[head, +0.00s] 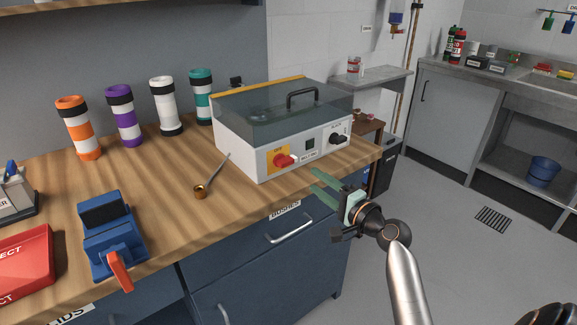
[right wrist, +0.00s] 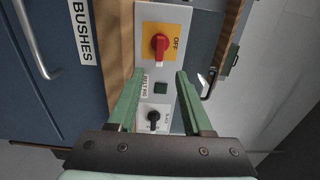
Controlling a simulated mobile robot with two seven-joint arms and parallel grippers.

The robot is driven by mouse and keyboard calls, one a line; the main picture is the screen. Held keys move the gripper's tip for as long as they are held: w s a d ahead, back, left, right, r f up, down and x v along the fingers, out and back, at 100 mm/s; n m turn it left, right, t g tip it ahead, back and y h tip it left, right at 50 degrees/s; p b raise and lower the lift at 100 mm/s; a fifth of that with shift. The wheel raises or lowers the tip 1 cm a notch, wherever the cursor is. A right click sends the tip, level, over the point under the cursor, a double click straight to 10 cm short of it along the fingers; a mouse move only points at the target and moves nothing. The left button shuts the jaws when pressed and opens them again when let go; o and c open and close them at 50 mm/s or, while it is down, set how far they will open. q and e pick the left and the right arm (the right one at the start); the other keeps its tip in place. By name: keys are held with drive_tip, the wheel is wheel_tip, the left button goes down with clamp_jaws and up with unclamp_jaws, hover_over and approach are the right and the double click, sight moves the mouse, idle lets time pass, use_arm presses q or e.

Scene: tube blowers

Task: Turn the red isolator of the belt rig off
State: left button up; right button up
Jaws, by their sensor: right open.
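The belt rig (head: 238,150) is a white box with a clear smoky lid on the wooden bench. Its red isolator (head: 284,161) is a rotary knob on a yellow plate at the left of the front panel. In the right wrist view the red isolator (right wrist: 160,46) shows ahead of the fingers, with "OFF" printed beside it. My right gripper (head: 320,186) is open and empty, in front of the rig and apart from it. In the right wrist view its green fingers (right wrist: 155,95) stand either side of the panel's green button and black knob.
A black knob (head: 338,139) and a dark green button (head: 310,142) share the panel. A small spoon-like brass tool (head: 200,191) lies left of the rig. A blue vise-like device (head: 112,235) with an orange lever stands at the bench front. Several striped tubes stand behind.

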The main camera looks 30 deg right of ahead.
sight(290, 163)
drive_tip(key=w, duration=0.7)
drive_tip(key=w+a, duration=0.1)
drive_tip(key=w, duration=0.2)
drive_tip(key=shift+w, duration=0.35)
clamp_jaws()
